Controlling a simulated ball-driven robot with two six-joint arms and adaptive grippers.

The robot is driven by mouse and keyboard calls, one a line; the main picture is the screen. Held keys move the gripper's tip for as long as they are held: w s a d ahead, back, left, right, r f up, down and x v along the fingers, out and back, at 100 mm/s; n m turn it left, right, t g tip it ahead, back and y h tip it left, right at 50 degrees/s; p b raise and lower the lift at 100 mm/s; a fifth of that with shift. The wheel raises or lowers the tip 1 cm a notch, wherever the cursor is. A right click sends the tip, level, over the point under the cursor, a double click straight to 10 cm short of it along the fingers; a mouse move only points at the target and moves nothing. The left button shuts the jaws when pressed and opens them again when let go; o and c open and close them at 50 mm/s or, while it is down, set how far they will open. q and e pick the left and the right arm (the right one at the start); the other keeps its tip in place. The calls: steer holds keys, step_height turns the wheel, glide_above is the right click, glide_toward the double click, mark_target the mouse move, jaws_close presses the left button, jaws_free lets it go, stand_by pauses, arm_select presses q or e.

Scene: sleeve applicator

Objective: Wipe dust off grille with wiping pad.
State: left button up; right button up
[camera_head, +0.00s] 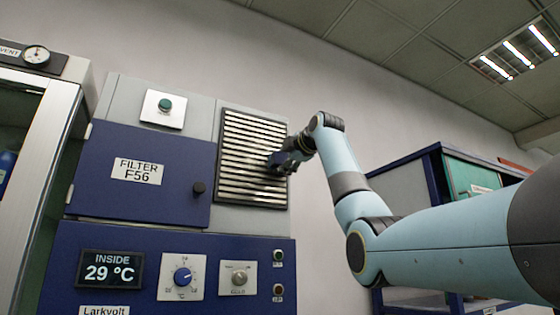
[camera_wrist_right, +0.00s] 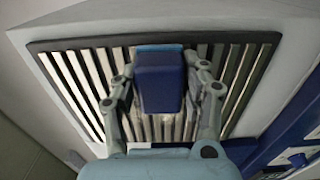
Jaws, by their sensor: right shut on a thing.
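The grille (camera_head: 252,160) is a dark-framed panel of pale slats on the upper right of the machine's front. It also fills much of the right wrist view (camera_wrist_right: 82,88). My right gripper (camera_head: 275,164) is at the grille's right side in the head view. In the right wrist view its two fingers (camera_wrist_right: 160,90) are closed on the sides of a dark blue block, the wiping pad (camera_wrist_right: 160,80), with a lighter blue edge. The pad is over the slats; I cannot tell whether it touches them. Dust is hard to make out. My left gripper is not in view.
Beside the grille is a blue door labelled FILTER F56 (camera_head: 138,172) with a dark knob (camera_head: 199,188). Below are a temperature display (camera_head: 112,269) and dials (camera_head: 182,277). A blue cabinet (camera_head: 408,170) stands to the right, behind my right arm.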

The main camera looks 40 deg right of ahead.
mark_target(261, 150)
steer(key=shift+a+r, duration=0.15)
steer(key=shift+r, duration=0.65)
steer(key=shift+w+a+f, duration=0.1)
steer(key=shift+w+a, duration=0.25)
steer(key=shift+a, duration=1)
steer(key=shift+w+a+r, duration=0.1)
steer(key=shift+w+a, duration=0.2)
steer(key=shift+a, duration=1.1)
steer(key=shift+w+a+f, duration=0.1)
steer(key=shift+w+a, duration=0.25)
steer(key=shift+a, duration=1)
steer(key=shift+w+a, duration=0.25)
steer(key=shift+a, duration=0.9)
steer(key=shift+d+r, duration=0.25)
steer(key=shift+r, duration=0.75)
steer(key=shift+s+d, duration=0.2)
steer(key=shift+d, duration=0.55)
steer(key=shift+s+d, duration=0.15)
steer(key=shift+d, duration=0.6)
steer(key=shift+s+d, duration=0.2)
steer(key=shift+d, duration=0.55)
steer(key=shift+s+d, duration=0.25)
steer(key=shift+d, duration=0.75)
steer(key=shift+s+d, duration=0.2)
steer(key=shift+d, duration=0.75)
steer(key=shift+s+d, duration=0.25)
steer(key=shift+d, duration=0.75)
steer(key=shift+a, duration=0.15)
steer(key=shift+a, duration=0.1)
